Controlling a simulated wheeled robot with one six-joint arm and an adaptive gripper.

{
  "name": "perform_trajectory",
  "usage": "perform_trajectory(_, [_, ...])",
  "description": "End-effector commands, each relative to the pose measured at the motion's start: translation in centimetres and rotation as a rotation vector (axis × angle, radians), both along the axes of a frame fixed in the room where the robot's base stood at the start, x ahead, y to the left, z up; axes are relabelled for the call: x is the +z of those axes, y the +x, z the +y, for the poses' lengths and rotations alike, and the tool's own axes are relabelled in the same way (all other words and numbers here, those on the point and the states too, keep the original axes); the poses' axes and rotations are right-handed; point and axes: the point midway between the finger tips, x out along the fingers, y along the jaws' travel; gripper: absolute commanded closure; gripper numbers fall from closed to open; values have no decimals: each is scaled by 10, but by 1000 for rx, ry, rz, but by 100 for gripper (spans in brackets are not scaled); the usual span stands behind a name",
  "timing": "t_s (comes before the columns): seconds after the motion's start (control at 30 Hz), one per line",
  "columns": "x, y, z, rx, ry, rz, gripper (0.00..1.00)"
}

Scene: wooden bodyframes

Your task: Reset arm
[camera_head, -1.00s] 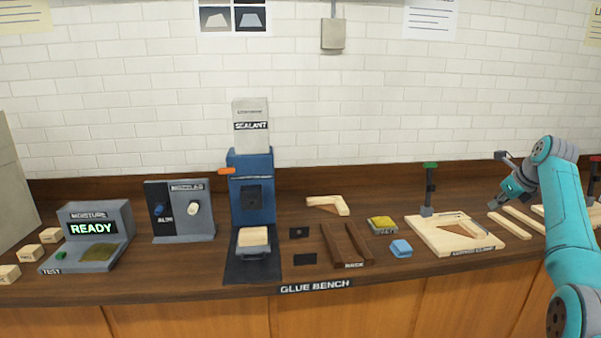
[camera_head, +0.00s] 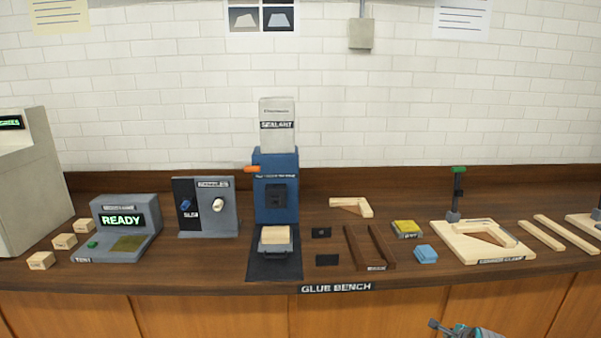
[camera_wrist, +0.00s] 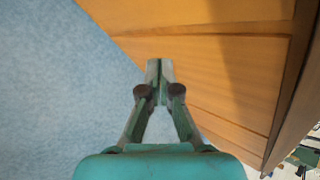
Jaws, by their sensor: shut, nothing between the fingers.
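My gripper (camera_wrist: 160,72) is shut and empty in the wrist view, its fingertips together. Behind it are the wooden cabinet front and the blue-grey floor. In the head view, part of my gripper (camera_head: 436,325) shows at the bottom edge, below the bench top and in front of the cabinet doors. The rest of my arm is out of the head view.
The glue bench (camera_head: 225,284) holds a moisture tester (camera_head: 120,228), a blue sealant press (camera_head: 277,190), a dark rack (camera_head: 369,248), a blue block (camera_head: 426,254) and a wooden clamp board (camera_head: 460,247). The cabinet front (camera_wrist: 235,75) is near my gripper.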

Motion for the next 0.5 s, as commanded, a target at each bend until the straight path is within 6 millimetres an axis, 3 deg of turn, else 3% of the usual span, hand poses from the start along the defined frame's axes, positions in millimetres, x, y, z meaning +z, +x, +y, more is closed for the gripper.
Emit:
perform_trajectory(0.03, [-18,-14,14,30,-30,-1,100])
perform_trajectory(0.2, [-60,-57,50,131,-152,-18,100])
perform_trajectory(0.5, [-109,-148,111,306,-377,-50,100])
